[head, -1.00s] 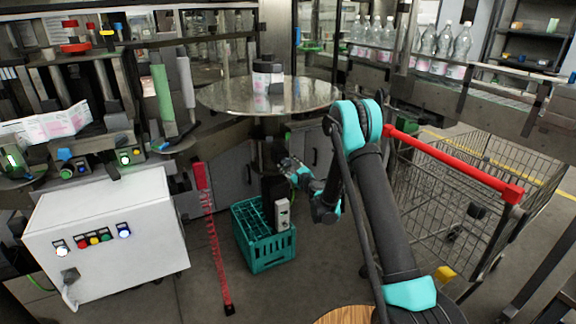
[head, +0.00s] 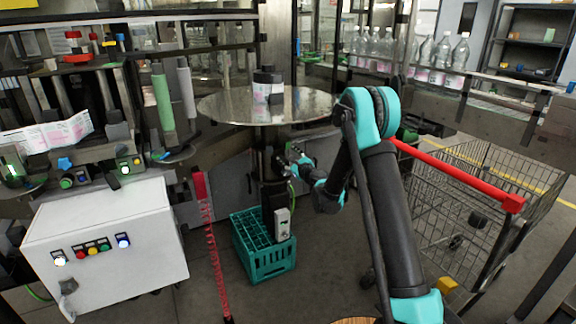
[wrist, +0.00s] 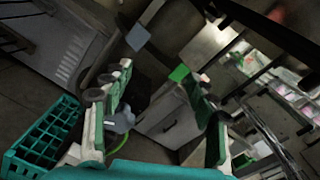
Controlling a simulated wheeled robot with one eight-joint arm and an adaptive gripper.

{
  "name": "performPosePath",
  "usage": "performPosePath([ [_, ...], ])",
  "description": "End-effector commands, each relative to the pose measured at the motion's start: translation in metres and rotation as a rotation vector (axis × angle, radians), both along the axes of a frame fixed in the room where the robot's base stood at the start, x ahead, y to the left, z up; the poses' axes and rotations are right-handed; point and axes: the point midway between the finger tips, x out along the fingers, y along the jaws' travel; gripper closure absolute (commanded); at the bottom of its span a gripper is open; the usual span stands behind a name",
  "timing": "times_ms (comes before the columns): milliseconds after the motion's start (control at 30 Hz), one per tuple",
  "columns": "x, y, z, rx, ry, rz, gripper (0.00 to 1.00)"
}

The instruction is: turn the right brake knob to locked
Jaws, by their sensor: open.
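The reel labeller is at the left of the head view. Two small knob boxes sit on its front: a right one (head: 129,165) with a green light, and a left one (head: 72,181). I take the right box to carry the right brake knob; its setting is too small to read. My gripper (head: 296,158) is near the dark post under the round table, well to the right of these boxes. In the wrist view my gripper (wrist: 165,122) is open, with fingers apart and nothing held. I cannot make out the knob in the wrist view.
A white cabinet (head: 105,250) with coloured buttons stands below the labeller. A teal crate (head: 266,262) is on the floor by the post. A round metal table (head: 225,106) holds a dark-lidded jar (head: 268,87). A red-handled wire cart (head: 455,172) stands at right.

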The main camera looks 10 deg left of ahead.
Motion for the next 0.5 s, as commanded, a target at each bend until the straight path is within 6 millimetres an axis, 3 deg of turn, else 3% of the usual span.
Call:
performPosePath([
  [500,-0.0011,-0.0008,0.0112,-0.007,-0.004,0.002,0.42],
])
